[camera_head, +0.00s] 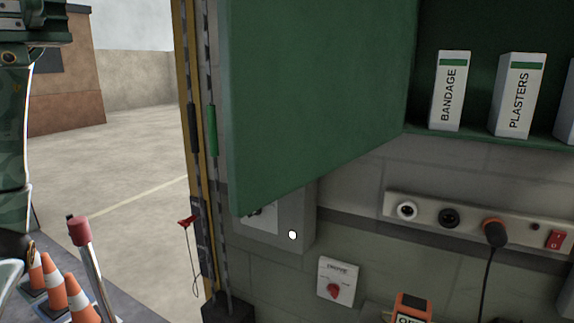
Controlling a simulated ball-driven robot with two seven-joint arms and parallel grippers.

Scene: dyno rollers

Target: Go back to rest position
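No gripper fingers show in the head view, neither left nor right. The green cabinet door (315,85) stands open and fills the upper middle of the view. Behind it, the cabinet shelf (480,137) holds upright white boxes, one marked bandage (450,90) and one marked plasters (516,95). A third box is cut off at the right edge.
A power strip (470,222) with an orange-and-black plug (494,232) and a red switch is on the wall below. Orange cones (75,296) stand at lower left. Open paved ground (120,160) lies beyond the doorway.

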